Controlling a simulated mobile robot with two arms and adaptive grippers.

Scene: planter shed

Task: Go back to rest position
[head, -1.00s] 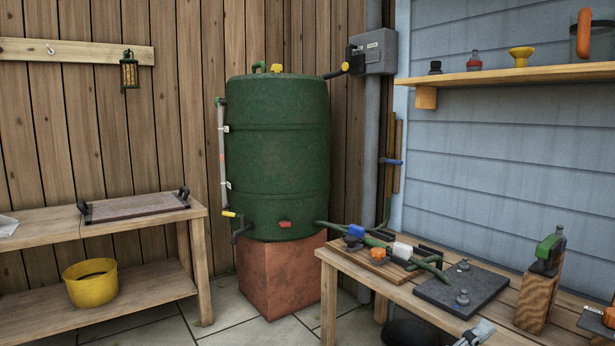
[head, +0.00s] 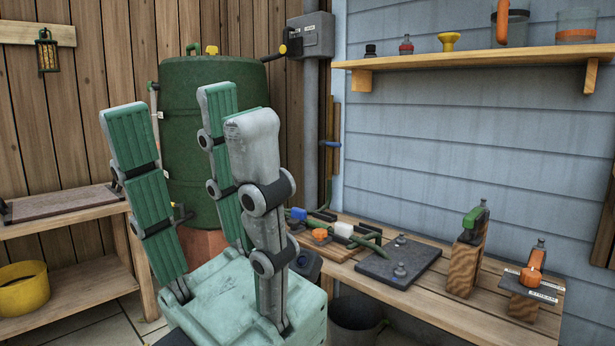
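My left gripper (head: 188,125) stands large in the left half of the head view, its fingers pointing up. The fingers have green ribbed pads and grey backs and are spread apart. Nothing shows between them, so it is open and empty. It hides part of the green barrel (head: 181,125) and the left end of the right-hand workbench. My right gripper is not in view.
The slatted workbench (head: 395,318) at right holds a dark plate (head: 385,268), hose fittings and two wooden blocks with fixtures (head: 466,270) (head: 537,290). A black bucket (head: 355,318) stands below. A shelf (head: 450,72) is above. A yellow tub (head: 22,296) sits at left.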

